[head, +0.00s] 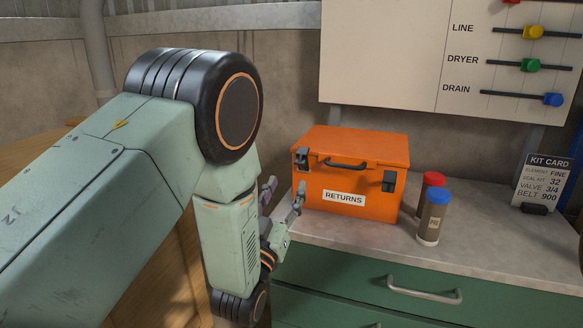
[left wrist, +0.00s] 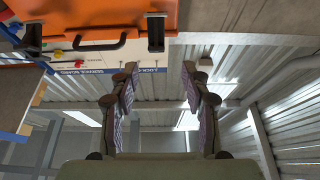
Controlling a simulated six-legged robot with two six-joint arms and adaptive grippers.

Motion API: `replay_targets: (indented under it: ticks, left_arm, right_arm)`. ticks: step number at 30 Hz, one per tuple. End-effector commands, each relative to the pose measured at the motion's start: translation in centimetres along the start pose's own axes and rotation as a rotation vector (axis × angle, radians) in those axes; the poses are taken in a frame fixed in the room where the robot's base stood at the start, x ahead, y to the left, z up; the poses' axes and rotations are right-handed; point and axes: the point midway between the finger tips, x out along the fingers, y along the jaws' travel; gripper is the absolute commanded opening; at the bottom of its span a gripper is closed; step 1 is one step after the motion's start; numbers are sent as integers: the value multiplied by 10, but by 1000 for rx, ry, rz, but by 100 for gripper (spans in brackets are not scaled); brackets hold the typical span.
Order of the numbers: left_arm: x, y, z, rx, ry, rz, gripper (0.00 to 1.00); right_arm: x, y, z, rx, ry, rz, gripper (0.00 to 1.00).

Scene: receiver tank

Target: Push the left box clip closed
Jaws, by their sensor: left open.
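The orange box (head: 345,208), labelled RETURNS, stands on the counter with its lid down. Its left clip (head: 302,159) is grey, sits high at the front left corner and appears raised. The right clip (head: 390,181) sits lower against the front. In the left wrist view the box is upside down along the top, with the left clip (left wrist: 156,30) right of the handle (left wrist: 90,42). My left gripper (head: 284,190) is open and empty, just left of and below the left clip, apart from it. Its spread fingers also show in the wrist view (left wrist: 158,80). My right gripper is not in view.
A red-capped jar (head: 432,181) and a blue-capped jar (head: 434,218) stand right of the box. A kit card (head: 543,180) leans farther right. Green drawers (head: 420,290) with a handle are below the counter (head: 480,238). The slider board (head: 400,50) hangs behind.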

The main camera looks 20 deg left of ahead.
Motion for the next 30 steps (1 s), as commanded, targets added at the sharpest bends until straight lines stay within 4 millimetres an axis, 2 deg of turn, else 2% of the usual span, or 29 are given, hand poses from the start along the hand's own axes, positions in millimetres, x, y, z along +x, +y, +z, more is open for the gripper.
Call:
replay_targets:
  ticks: [9, 15, 26, 30]
  left_arm:
    - [47, 2, -1, -1, 2, 0, 47]
    - [68, 1, 0, -1, 0, 1, 47]
    - [74, -2, 0, 0, -3, 1, 47]
    - [74, -2, 0, 0, -3, 1, 36]
  right_arm:
    - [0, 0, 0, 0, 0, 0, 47]
    - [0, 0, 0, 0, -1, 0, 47]
    - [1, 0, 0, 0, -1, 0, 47]
    - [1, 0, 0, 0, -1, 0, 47]
